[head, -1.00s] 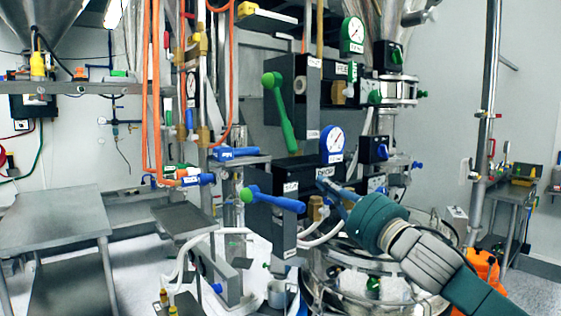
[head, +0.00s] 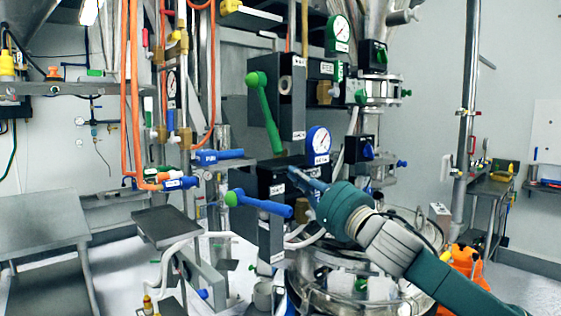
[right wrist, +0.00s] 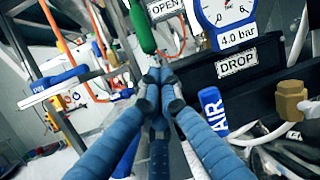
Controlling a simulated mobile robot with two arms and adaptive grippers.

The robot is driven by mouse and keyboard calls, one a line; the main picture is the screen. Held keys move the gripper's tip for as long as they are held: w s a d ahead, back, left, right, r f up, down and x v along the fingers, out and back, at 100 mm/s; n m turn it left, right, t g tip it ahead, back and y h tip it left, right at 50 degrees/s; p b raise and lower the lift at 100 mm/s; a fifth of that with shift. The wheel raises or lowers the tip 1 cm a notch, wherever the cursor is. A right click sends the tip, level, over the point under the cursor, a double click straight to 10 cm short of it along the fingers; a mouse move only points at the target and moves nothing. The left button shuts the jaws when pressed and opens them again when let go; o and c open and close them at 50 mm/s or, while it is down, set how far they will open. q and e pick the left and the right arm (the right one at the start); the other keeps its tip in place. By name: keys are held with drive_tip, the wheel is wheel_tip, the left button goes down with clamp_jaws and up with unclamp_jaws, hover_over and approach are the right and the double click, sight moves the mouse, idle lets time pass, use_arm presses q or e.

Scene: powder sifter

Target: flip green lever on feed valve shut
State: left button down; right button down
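The green lever (head: 266,112) is on a dark valve box (head: 291,108) in the head view. It slants down and slightly right from its round pivot, and its lower end hangs free. My right gripper (head: 292,172) is just below and right of that end. In the right wrist view the lever's lower part (right wrist: 142,27) shows just beyond the tips of my right gripper (right wrist: 153,78). The blue fingers meet at the tips with nothing seen between them. I cannot tell whether the tips touch the lever. My left gripper is not in view.
A blue lever (head: 262,204) with a green pivot sits below the green one. A green gauge (head: 339,34) and a blue gauge (head: 318,141) stand to the right. Orange hoses (head: 136,100) hang at the left. A steel vessel (head: 345,285) stands below my right arm.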

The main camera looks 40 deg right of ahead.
drive_tip(key=p+x, duration=0.1)
drive_tip(key=x, duration=0.1)
drive_tip(key=p+x, duration=0.2)
drive_tip(key=x, duration=0.1)
drive_tip(key=shift+w+d+r+p, duration=0.1)
drive_tip(key=shift+w+r+p, duration=0.2)
drive_tip(key=shift+r+p, duration=0.1)
drive_tip(key=shift+w+f+p, duration=0.1)
drive_tip(key=shift+w+p, duration=0.2)
drive_tip(key=shift+w, duration=0.55)
